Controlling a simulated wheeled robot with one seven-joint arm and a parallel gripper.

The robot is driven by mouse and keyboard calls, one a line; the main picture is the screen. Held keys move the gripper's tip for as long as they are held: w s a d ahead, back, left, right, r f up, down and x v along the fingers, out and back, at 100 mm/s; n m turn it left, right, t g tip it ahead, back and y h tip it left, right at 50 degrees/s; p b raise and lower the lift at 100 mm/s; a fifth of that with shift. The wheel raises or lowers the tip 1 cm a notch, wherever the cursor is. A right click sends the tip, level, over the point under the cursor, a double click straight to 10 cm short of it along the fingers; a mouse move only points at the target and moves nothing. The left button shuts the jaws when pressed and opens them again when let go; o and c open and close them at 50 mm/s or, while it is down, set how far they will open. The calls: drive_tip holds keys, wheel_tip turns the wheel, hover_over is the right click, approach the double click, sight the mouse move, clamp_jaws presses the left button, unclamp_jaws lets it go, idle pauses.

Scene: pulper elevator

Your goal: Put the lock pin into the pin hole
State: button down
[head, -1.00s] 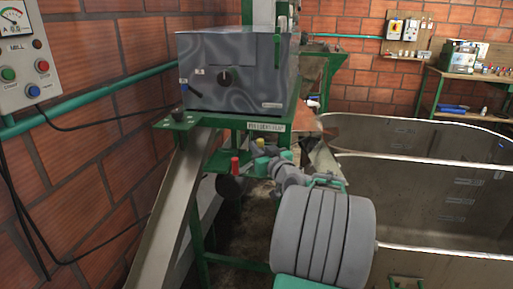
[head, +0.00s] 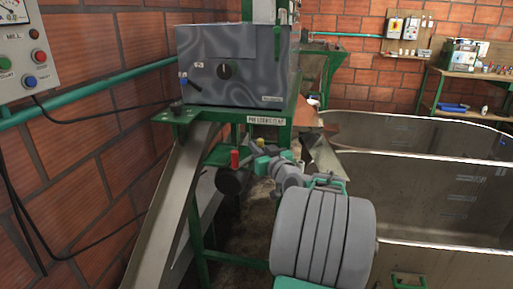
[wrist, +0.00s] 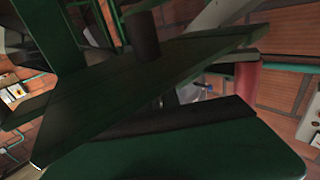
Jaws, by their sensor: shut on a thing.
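My gripper (head: 257,163) is at the end of my green and grey arm, beside the green stand under the grey machine box. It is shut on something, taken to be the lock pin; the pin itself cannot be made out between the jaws. A red upright cylinder (head: 235,158) stands just left of the gripper, by a green plate (head: 219,155). A small yellow part (head: 260,141) shows just above the gripper. In the wrist view, dark green plates (wrist: 150,90) fill the middle, with a dark post (wrist: 142,38) and a red cylinder (wrist: 247,85). The pin hole cannot be made out.
The grey machine box (head: 237,65) sits on the stand above the gripper. A sloping metal chute (head: 172,205) runs down at the left, before the brick wall. Large metal tanks (head: 430,190) fill the right. A mill control panel (head: 22,55) hangs far left.

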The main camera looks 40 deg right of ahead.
drive_tip(key=shift+f+b, duration=0.95)
drive_tip(key=c, duration=1.5)
unclamp_jaws()
drive_tip(key=shift+f, duration=0.1)
